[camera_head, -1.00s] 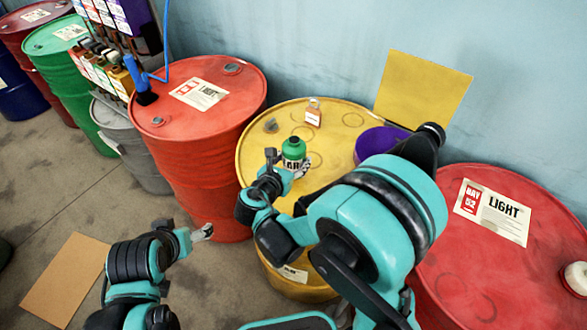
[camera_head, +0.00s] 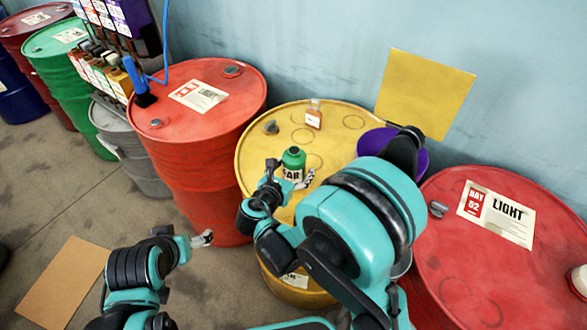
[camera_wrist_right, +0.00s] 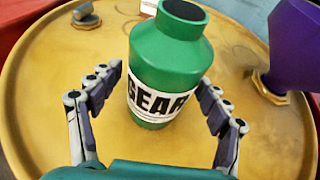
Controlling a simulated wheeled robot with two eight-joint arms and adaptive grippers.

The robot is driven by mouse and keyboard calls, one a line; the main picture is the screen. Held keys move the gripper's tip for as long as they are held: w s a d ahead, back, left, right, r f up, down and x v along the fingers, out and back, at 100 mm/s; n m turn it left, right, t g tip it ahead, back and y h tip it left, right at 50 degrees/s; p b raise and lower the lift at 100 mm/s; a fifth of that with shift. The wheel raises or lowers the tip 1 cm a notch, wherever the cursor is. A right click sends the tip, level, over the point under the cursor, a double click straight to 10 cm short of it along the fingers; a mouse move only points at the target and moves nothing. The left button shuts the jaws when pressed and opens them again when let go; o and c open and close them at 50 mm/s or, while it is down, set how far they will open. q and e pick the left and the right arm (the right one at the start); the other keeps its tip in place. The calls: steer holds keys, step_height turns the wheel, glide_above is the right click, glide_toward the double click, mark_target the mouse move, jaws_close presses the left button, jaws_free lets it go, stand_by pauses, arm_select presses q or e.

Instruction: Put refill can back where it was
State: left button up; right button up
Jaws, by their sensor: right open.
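The green refill can (camera_head: 293,160), with a white label reading GEAR, stands on the top of the yellow drum (camera_head: 262,155). My right gripper (camera_head: 290,174) is at the can from the near side. In the right wrist view the can (camera_wrist_right: 167,62) is upright between the two spread fingers of this gripper (camera_wrist_right: 160,80), with a visible gap on the right side. Its open mouth faces up. My left gripper (camera_head: 203,239) is empty, low in front of the left red drum, far from the can. Its finger gap is too small to judge.
Red drums (camera_head: 205,135) (camera_head: 470,255) stand on both sides.

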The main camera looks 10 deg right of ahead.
steer(key=shift+a+r, duration=0.1)
steer(key=shift+r, duration=0.15)
steer(key=p+v, duration=0.3)
steer(key=v, duration=0.9)
steer(key=s+d+m+g+y, duration=0.3)
steer(key=d+m+g, duration=0.1)
steer(key=d+m, duration=0.7)
arm_select(q)
step_height(320, 180, up, 3)
steer(key=shift+r, duration=0.15)
arm_select(e)
steer(key=s+d+r+m+y, duration=0.2)
steer(key=s+m, duration=0.5)
steer(key=m, duration=1.1)
steer(key=r+y, duration=0.1)
steer(key=y, duration=0.1)
steer(key=shift+y, duration=0.3)
arm_select(q)
steer(key=shift+c, duration=0.3)
arm_select(e)
steer(key=shift+c, duration=0.3)
